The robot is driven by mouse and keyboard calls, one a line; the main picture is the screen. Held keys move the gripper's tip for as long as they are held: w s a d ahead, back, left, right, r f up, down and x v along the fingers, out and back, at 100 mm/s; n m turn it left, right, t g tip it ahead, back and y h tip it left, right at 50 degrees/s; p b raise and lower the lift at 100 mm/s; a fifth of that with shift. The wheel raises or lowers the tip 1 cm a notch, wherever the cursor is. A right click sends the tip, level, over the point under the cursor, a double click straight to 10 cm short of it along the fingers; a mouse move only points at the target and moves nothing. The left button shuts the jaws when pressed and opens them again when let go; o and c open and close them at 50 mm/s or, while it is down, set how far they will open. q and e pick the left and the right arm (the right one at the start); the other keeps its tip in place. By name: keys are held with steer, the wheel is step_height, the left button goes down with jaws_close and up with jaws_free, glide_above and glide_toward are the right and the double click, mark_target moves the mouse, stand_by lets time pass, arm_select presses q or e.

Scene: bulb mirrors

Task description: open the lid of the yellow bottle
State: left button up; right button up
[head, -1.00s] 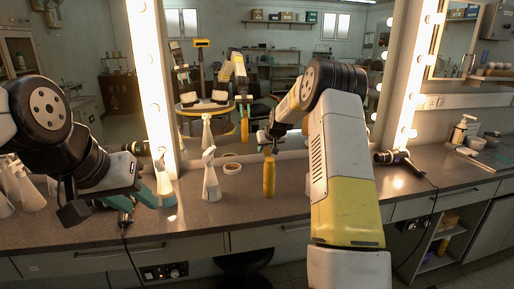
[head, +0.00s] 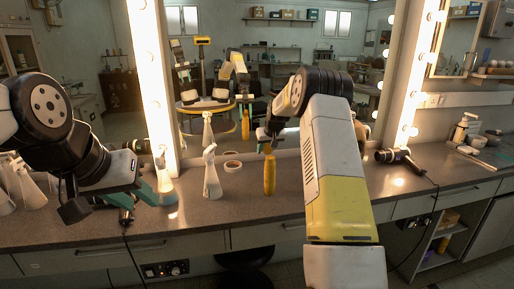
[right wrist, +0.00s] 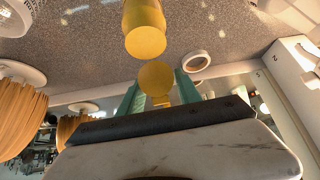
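The yellow bottle (head: 269,176) stands upright on the counter in front of the mirror. In the right wrist view, the bottle (right wrist: 144,28) is beyond my fingertips, with its top end facing me. My right gripper (head: 265,143) is just above the bottle. In the right wrist view, a round yellow lid (right wrist: 156,77) sits between the teal fingers of my right gripper (right wrist: 160,88), with a gap between it and the bottle. My left gripper (head: 134,197) is over the counter at the left, its fingers apart and empty.
A white spray bottle (head: 211,175) and a tape roll (head: 232,166) stand left of the yellow bottle. A flask (head: 165,182) is close to my left gripper. A black hair dryer (head: 400,158) lies at the right. The large mirror (head: 290,60) rises behind the counter.

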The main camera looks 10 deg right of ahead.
steer(key=shift+r, duration=0.35)
steer(key=shift+s+r, duration=0.1)
steer(key=shift+r, duration=0.2)
steer(key=v, duration=0.7)
steer(key=shift+s+f, duration=0.1)
steer(key=s+a+r, duration=0.2)
steer(key=s+r, duration=0.5)
steer(key=s, duration=0.4)
steer(key=s+a+r, duration=0.3)
steer(key=s+r, duration=0.3)
steer(key=s, duration=0.5)
steer(key=s+a+f, duration=0.1)
steer(key=s, duration=1.1)
steer(key=s+a+f+y, duration=0.1)
steer(key=s+a+f, duration=0.1)
steer(key=s, duration=1.1)
steer(key=shift+s+f+m+g, duration=0.2)
steer(key=shift+f+m+g, duration=0.1)
steer(key=shift+f, duration=0.05)
